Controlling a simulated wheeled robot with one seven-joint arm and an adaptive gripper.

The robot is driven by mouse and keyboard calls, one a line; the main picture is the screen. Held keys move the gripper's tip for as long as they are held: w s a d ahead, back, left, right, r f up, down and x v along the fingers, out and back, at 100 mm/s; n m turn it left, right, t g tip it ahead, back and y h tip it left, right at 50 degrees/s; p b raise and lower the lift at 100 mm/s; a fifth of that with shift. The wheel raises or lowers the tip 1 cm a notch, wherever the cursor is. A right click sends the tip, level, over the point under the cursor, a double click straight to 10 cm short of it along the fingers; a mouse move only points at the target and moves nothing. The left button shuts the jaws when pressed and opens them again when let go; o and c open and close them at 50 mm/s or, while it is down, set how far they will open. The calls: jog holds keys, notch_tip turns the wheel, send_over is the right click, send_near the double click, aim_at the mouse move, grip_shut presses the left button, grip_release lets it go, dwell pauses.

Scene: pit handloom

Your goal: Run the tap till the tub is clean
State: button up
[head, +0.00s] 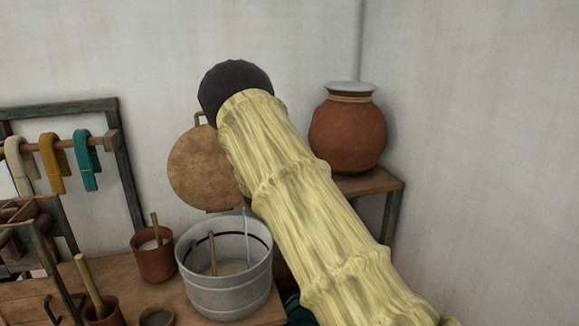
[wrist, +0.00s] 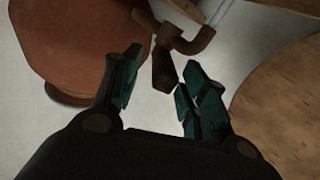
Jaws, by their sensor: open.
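The grey metal tub (head: 228,298) stands on the wooden bench in the head view. A dark line runs round its inner wall, pale grey contents show below it, and two sticks stand in it. A thin pale stream (head: 246,228) drops into the tub from behind my arm. The dark brown tap (wrist: 166,62) shows in the wrist view, with a pale stream (wrist: 218,12) at its spout. My gripper (wrist: 160,72) is open and empty, its fingertips on either side of the tap's near end; I cannot tell whether they touch. My arm hides tap and gripper in the head view.
A clay pot (head: 348,134) stands on a small table at right. A round wooden board (head: 199,168) hangs on the wall. A brown pot (head: 153,258) with a stick stands left of the tub. A frame (head: 128,185) holds coloured yarn at left.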

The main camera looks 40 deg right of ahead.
jog(key=v, duration=0.8)
jog(key=shift+r, duration=0.1)
